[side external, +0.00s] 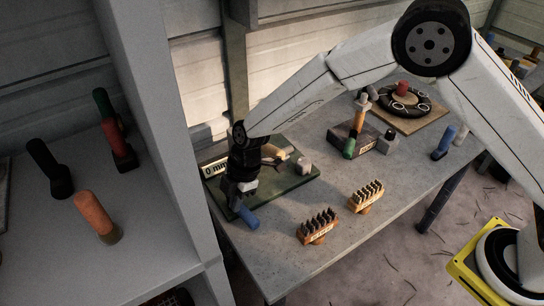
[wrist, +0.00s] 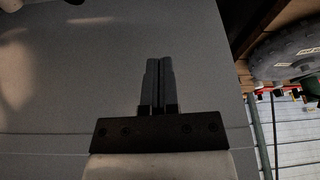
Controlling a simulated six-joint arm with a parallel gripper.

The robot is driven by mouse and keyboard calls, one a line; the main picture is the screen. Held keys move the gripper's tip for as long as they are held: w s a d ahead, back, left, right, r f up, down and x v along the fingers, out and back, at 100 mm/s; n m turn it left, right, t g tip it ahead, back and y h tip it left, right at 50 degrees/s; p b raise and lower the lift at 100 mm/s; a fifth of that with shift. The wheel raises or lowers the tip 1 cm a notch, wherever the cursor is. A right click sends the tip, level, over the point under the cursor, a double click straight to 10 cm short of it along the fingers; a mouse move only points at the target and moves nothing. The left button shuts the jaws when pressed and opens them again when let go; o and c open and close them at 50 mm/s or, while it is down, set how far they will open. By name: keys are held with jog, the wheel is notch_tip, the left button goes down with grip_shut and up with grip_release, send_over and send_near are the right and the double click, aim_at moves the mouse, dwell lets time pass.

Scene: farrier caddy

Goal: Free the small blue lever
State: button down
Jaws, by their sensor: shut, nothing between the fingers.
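A short blue cylinder (side external: 249,217) lies tilted at the table's left edge, by the near corner of a dark green board (side external: 300,186). A second blue handle (side external: 445,142) stands leaning at the table's right. I cannot tell which of the two is the lever. My gripper (side external: 235,208) points down at the board's left end, just left of the nearer blue cylinder. Whether it touches that cylinder is unclear. In the wrist view the fingers (wrist: 158,64) are together with nothing between them, in front of a plain grey surface; no blue shows there.
Two wooden brushes (side external: 317,226) (side external: 366,196) lie right of the board. A label reading "0 mm" (side external: 215,167) and small pieces sit on the board. A grey cabinet (side external: 165,130) with coloured handles stands close on the left. A round black ring (side external: 405,103) is farther back.

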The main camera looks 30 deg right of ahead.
aim_at(251, 216)
jog(key=shift+f, duration=0.15)
jog(key=shift+d+f, duration=0.25)
jog(key=shift+f, duration=1.85)
jog(key=shift+d+f, duration=0.2)
jog(key=shift+f, duration=1.9)
jog(key=shift+d, duration=0.15)
jog(key=shift+d+n+g, duration=0.5)
jog(key=shift+d+n, duration=0.6)
jog(key=shift+n, duration=0.5)
jog(key=d+n, duration=0.1)
jog(key=n, duration=0.1)
jog(key=shift+w+d+n+g+h, duration=0.25)
jog(key=shift+d+n+g+h, duration=0.05)
jog(key=shift+d+g, duration=0.1)
jog(key=shift+w+d+n, duration=0.3)
jog(key=shift+d+n, duration=0.3)
jog(key=shift+n, duration=0.4)
jog(key=shift+w+d+n+g+h, duration=0.2)
jog(key=shift+n+h, duration=0.1)
jog(key=shift+n, duration=0.35)
jog(key=shift+w+d+n+g+h, duration=0.1)
jog(key=shift+d+n+g+h, duration=0.15)
jog(key=shift+n, duration=0.4)
